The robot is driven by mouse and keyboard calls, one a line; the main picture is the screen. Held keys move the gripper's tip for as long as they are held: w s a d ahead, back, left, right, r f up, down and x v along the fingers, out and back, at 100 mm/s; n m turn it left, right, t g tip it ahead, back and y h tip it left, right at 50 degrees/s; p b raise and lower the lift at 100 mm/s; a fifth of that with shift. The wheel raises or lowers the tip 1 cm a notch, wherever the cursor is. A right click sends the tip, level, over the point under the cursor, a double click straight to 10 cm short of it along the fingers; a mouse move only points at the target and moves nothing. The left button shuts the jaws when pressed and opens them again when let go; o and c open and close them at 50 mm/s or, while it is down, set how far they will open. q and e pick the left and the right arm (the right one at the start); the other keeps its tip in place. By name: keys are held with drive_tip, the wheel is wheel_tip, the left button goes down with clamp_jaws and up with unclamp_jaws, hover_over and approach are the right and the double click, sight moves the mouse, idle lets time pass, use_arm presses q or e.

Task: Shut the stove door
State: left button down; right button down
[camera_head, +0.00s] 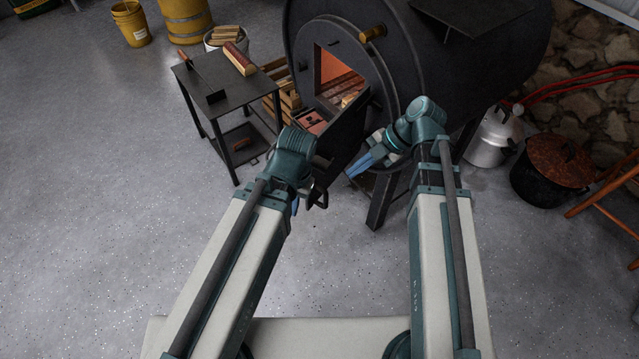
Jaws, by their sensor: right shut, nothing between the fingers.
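The black barrel stove (460,70) stands at top centre, its firebox opening showing an orange glow and wood inside. Its dark door (346,135) is open and swung out toward me, seen nearly edge-on. A dark handle-like piece (318,197) shows low at the door's near end. My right gripper (357,168) has blue fingers that are shut and empty, just right of the door; I cannot tell whether they touch it. My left gripper (296,206) is left of the door near the handle, mostly hidden behind its own wrist, so its fingers cannot be read.
A dark side table (232,95) with a wood piece and a tool stands left of the stove. A metal milk can (492,140) and a black pot (548,180) stand at right. Grey floor (110,190) is free at left.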

sight(319, 181)
drive_tip(key=shift+w+a+f+b, duration=0.35)
drive_tip(key=shift+a+f+b, duration=1)
drive_tip(key=shift+a, duration=0.2)
drive_tip(key=shift+w+a+f+b, duration=0.4)
drive_tip(key=shift+a+f+b, duration=0.9)
drive_tip(key=shift+a, duration=0.2)
drive_tip(key=shift+w+a+f+b, duration=0.35)
drive_tip(key=shift+a+f+b, duration=1)
drive_tip(key=shift+a, duration=0.2)
drive_tip(key=shift+a, duration=0.1)
